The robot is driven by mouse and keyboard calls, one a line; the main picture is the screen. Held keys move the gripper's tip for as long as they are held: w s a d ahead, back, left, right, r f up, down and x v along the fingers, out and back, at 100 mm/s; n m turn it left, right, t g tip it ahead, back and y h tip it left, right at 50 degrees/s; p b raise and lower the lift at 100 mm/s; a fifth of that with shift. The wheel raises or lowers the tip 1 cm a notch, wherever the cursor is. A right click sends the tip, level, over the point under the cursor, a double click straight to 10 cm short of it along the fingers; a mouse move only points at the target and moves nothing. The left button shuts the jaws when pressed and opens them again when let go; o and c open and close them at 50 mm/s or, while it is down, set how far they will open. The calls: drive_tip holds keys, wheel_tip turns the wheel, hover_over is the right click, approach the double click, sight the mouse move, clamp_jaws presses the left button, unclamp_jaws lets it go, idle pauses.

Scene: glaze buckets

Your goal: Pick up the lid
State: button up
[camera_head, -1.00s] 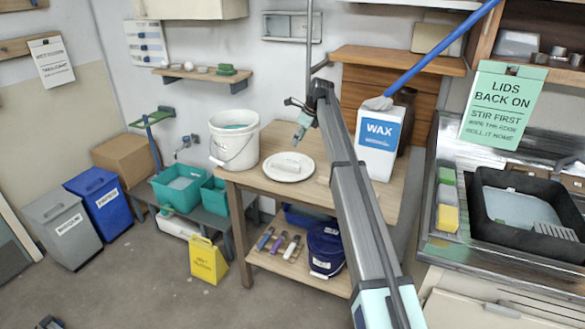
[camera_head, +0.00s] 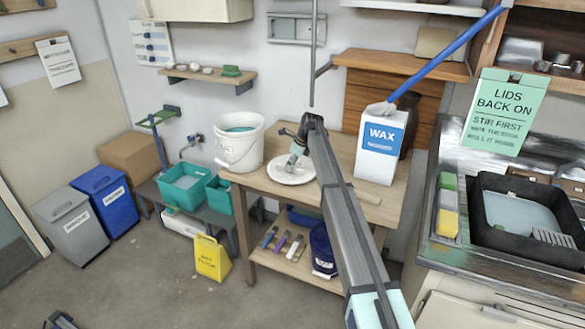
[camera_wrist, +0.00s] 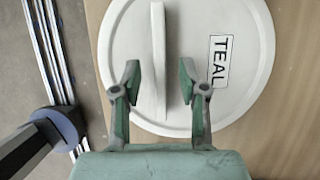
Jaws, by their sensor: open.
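The lid (camera_head: 300,176) is a white round disc lying flat on the wooden table, to the right of the white bucket (camera_head: 238,142). In the wrist view the lid (camera_wrist: 250,45) carries a raised bar handle (camera_wrist: 158,60) and a label reading TEAL. My gripper (camera_head: 291,165) is over the lid, pointing down, and hides part of it in the head view. In the wrist view my gripper (camera_wrist: 158,83) is open, with one finger on each side of the near end of the handle.
The wooden table (camera_head: 345,197) also bears a tall WAX container (camera_head: 380,145) with a blue pole rising from it. A black tray (camera_head: 520,215) sits on the counter at right. Teal bins (camera_head: 185,185) stand on a low bench left of the table.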

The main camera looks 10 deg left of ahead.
drive_tip(key=shift+w+a+f, duration=0.1)
drive_tip(key=shift+a+f, duration=0.15)
drive_tip(key=shift+f, duration=0.35)
clamp_jaws()
drive_tip(key=shift+r, duration=0.1)
